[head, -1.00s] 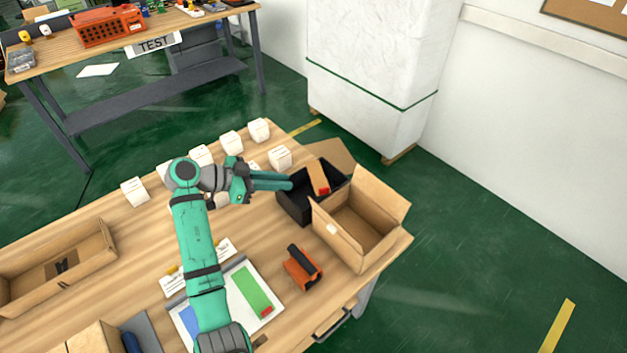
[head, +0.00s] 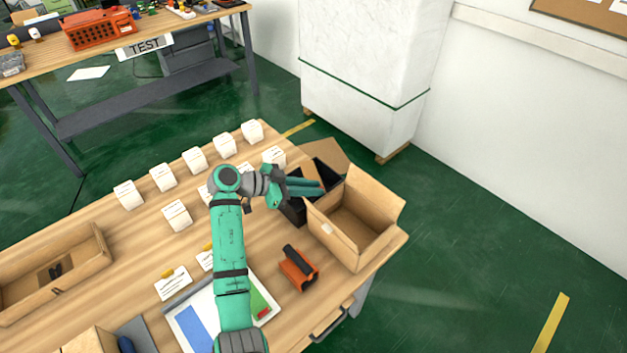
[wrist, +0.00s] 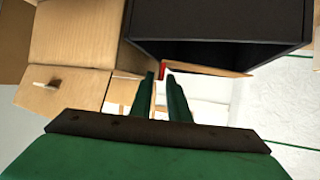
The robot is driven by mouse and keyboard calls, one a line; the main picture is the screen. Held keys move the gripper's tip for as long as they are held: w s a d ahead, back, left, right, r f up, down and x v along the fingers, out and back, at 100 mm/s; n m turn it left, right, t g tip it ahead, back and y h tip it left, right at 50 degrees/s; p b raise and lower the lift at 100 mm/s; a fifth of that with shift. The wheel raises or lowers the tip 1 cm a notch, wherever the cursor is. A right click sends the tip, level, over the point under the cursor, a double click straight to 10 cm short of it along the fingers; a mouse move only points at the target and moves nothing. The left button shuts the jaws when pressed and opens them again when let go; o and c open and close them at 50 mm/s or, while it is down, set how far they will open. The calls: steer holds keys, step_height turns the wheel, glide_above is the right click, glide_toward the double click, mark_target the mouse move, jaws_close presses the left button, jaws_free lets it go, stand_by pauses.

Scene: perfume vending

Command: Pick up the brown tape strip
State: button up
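The brown tape strip (wrist: 210,68) shows edge-on in the wrist view as a thin orange-brown band along the near rim of the black box (wrist: 215,40), with a red end. The red end appears in the gap between my fingertips. In the head view I cannot make the strip out; my fingers cover part of the black box (head: 293,210). My gripper (head: 320,187) reaches over that box from the left. In the wrist view my gripper (wrist: 161,75) has its fingers apart. I see no clear contact with the strip.
An open cardboard box (head: 335,250) stands directly right of the black box. An orange tape dispenser (head: 298,268) sits in front. Several white boxes (head: 194,160) line the table's back. Another cardboard box (head: 85,278) lies left.

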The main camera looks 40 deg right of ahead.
steer(key=shift+s+d+f, duration=0.15)
steer(key=shift+d+f, duration=0.1)
steer(key=shift+d, duration=0.2)
jaws_close()
steer(key=shift+r, duration=0.1)
steer(key=shift+r, duration=0.45)
step_height(320, 180, up, 2)
steer(key=shift+r, duration=0.1)
steer(key=s+r, duration=0.1)
steer(key=s+d+r, duration=0.1)
steer(key=r, duration=0.1)
steer(key=s+d+r, duration=0.1)
steer(key=r, duration=0.1)
steer(key=shift+s+d, duration=0.2)
steer(key=shift+s, duration=0.15)
steer(key=s+d+r, duration=0.4)
steer(key=s+d, duration=0.1)
steer(key=s, duration=0.3)
steer(key=shift+r, duration=0.4)
